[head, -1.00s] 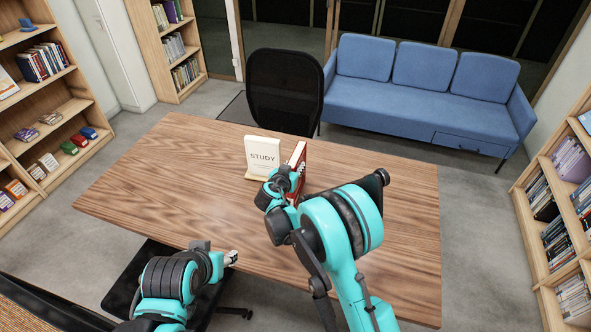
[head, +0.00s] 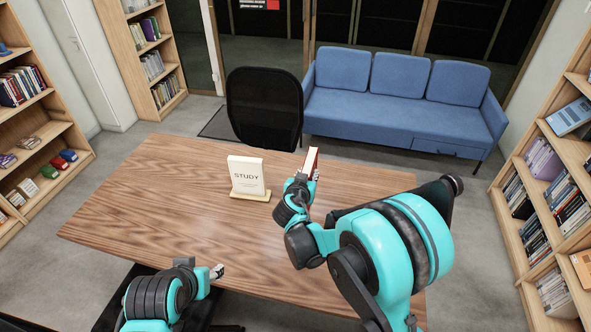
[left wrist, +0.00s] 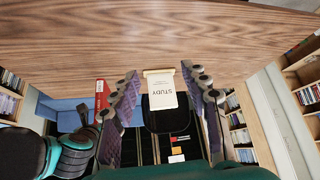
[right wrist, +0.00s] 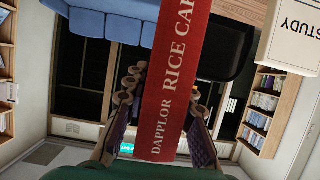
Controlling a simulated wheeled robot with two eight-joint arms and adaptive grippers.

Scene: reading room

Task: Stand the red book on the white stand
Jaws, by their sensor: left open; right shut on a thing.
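The red book (head: 313,160) is upright in my right gripper (head: 302,182), over the right part of the table. In the right wrist view the red book (right wrist: 178,75) shows its lettered spine between the fingers. I cannot tell whether its lower edge touches the table. To its left, with a gap, a white piece marked STUDY (head: 246,174) stands on a pale wood base (head: 250,196); the piece also shows in the left wrist view (left wrist: 163,92). I cannot make out any other white stand. My left gripper (head: 217,271) is open and empty, near the table's front edge.
The wooden table (head: 150,205) is bare left of the STUDY piece and in front of it. A black chair (head: 264,105) stands behind it. A blue sofa (head: 400,105) is farther back, and bookshelves (head: 545,200) flank both sides.

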